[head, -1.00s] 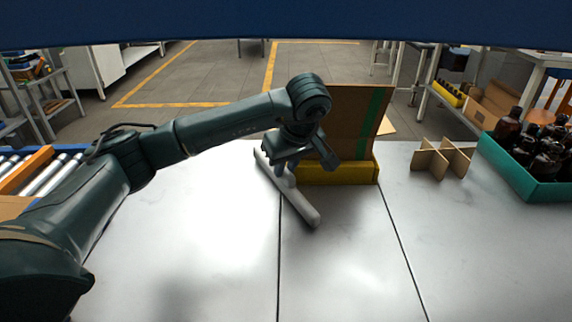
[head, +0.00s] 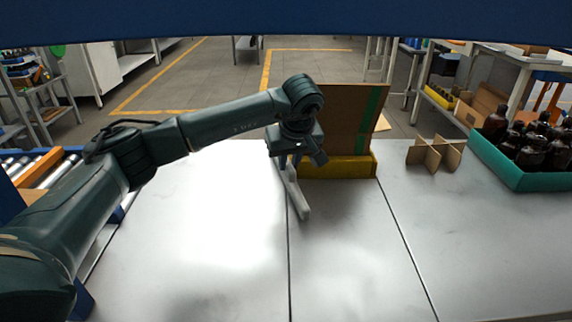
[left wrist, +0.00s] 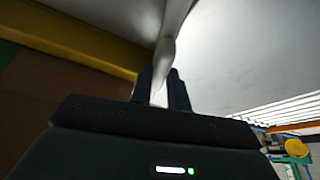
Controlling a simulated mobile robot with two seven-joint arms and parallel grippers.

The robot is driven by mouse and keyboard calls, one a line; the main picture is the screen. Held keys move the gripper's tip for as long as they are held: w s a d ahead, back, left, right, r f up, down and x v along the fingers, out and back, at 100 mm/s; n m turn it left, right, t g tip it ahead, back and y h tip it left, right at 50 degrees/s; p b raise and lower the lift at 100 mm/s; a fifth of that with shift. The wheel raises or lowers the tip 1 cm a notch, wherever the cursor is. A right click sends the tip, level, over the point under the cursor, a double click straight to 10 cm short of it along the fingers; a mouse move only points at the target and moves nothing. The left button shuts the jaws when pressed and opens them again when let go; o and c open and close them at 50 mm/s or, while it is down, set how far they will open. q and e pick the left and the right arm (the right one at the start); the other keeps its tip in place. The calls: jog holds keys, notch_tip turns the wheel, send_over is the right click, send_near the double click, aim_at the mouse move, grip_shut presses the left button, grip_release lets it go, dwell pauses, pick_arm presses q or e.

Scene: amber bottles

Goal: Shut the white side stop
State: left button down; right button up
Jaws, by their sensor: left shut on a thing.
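The white side stop (head: 298,199) is a long pale bar on the table beside the left end of the yellow holder (head: 340,167). Its near end points toward me and slightly right. My left gripper (head: 291,163) is over its far part, shut on it. In the left wrist view the bar (left wrist: 172,28) runs up from between the two fingers (left wrist: 161,88). The far end of the bar is hidden behind my gripper in the head view. My right gripper is not in view.
A cardboard box with a green stripe (head: 338,118) stands in the yellow holder. A cardboard divider (head: 435,155) and a teal crate (head: 520,178) of amber bottles (head: 530,150) are to the right. The front of the table (head: 220,240) is clear.

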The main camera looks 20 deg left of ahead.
pick_arm(q)
jog(key=shift+s+a+m+t+h, duration=0.15)
jog(key=shift+m+h, duration=0.1)
jog(key=shift+m, duration=0.5)
jog(key=shift+a+m+t+h, duration=0.15)
jog(key=shift+m+h, duration=0.1)
jog(key=shift+m, duration=0.5)
jog(key=c, duration=1.3)
grip_release()
jog(key=shift+c, duration=0.2)
jog(key=shift+r, duration=0.1)
jog(key=v, duration=0.7)
jog(key=shift+r, duration=0.15)
jog(key=shift+s, duration=0.1)
jog(key=shift+d, duration=0.1)
